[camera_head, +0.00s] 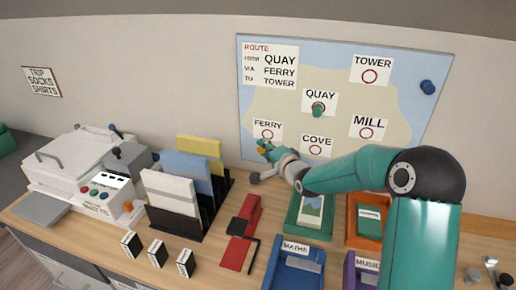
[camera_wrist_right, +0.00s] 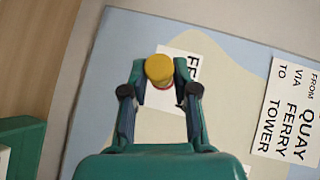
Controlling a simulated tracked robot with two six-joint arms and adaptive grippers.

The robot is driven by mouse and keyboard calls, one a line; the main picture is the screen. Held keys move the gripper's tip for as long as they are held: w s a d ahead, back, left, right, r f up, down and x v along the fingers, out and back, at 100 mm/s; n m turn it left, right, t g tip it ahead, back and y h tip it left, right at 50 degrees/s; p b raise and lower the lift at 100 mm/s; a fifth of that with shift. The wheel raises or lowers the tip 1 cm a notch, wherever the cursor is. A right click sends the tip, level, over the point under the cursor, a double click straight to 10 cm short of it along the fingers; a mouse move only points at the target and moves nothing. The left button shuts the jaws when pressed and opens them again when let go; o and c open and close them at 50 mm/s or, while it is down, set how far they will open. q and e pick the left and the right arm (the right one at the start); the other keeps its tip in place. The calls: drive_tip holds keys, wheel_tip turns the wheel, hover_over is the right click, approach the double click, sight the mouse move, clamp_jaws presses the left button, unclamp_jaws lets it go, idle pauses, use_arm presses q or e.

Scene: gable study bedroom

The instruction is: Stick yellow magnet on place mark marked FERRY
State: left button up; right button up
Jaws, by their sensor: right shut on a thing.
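The map board (camera_head: 290,103) hangs on the wall with labelled place marks. My right gripper (camera_head: 266,147) is just below the FERRY ring in the head view. It is shut on the yellow magnet (camera_wrist_right: 159,68), seen between its fingertips in the right wrist view. There the magnet covers most of the FERRY label's (camera_wrist_right: 183,55) red ring, and part of the lettering is hidden. I cannot tell whether the magnet touches the board. My left gripper is not in view.
A green magnet (camera_head: 318,109) sits on the QUAY mark; a blue magnet (camera_head: 428,87) is at the board's upper right. A route card (camera_head: 271,65) reads QUAY, FERRY, TOWER. Below stand a file rack (camera_head: 206,212), trays (camera_head: 293,268) and a printer-like machine (camera_head: 80,165).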

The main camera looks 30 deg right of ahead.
drive_tip(key=shift+w+d+r+p, duration=0.2)
drive_tip(key=shift+w+p, duration=0.1)
drive_tip(key=shift+p, duration=0.1)
drive_tip(key=shift+w+d+p, duration=0.85)
drive_tip(key=shift+d+p, duration=0.05)
drive_tip(key=shift+p, duration=0.1)
drive_tip(key=shift+w+d+f, duration=0.2)
drive_tip(key=shift+w+d, duration=0.2)
drive_tip(key=shift+d, duration=0.15)
drive_tip(key=shift+w+d, duration=0.2)
clamp_jaws()
drive_tip(key=o, duration=1)
unclamp_jaws()
drive_tip(key=shift+c, duration=0.2)
